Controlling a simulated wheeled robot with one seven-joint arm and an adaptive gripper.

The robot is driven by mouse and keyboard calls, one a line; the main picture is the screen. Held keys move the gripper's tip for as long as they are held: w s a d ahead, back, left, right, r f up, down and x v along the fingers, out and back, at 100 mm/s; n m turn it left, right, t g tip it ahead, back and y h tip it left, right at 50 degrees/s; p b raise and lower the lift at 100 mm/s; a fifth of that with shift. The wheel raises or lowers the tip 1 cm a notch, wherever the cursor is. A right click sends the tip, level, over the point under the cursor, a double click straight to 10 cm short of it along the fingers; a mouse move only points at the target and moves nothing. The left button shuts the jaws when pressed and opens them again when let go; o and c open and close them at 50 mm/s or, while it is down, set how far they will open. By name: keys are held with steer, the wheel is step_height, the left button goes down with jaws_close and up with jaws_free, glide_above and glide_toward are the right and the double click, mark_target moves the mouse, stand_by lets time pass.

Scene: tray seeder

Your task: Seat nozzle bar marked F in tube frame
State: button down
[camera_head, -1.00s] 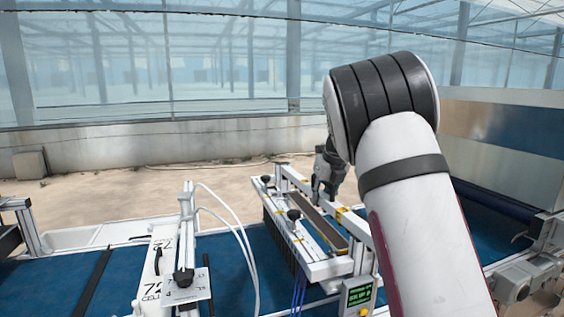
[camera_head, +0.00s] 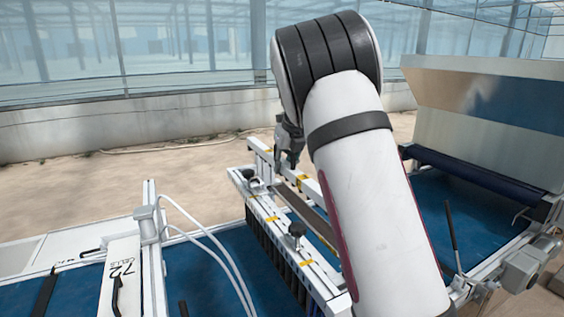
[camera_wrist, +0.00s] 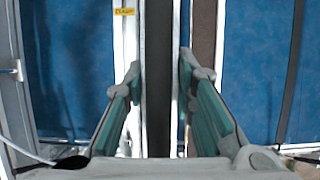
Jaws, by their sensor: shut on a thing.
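The tube frame (camera_head: 262,208) stands over the blue belt in the head view, with white rails, yellow tags, dark knobs and a row of dark nozzles or bristles below its near rail. My gripper (camera_head: 289,158) is at its far rail, partly hidden behind my arm. In the wrist view my gripper (camera_wrist: 160,75) has its green-sided fingers on either side of a long dark bar with pale edges (camera_wrist: 158,110), which I take for the nozzle bar. The gripper is shut on it. No letter F shows. Whether the bar touches the frame cannot be told.
A white panel marked 72 cells (camera_head: 122,272) and a post with white hoses stand at left. A metal hopper (camera_head: 490,95) and a motor (camera_head: 528,268) are at right. A brown strip (camera_wrist: 203,45) runs beside the right finger. My arm hides the frame's right end.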

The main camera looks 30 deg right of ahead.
steer(key=shift+f+b, duration=1.05)
steer(key=shift+f, duration=6.25)
steer(key=c, duration=1.2)
jaws_free()
steer(key=shift+f, duration=0.1)
steer(key=shift+c, duration=0.2)
steer(key=shift+f, duration=0.1)
steer(key=shift+s, duration=0.1)
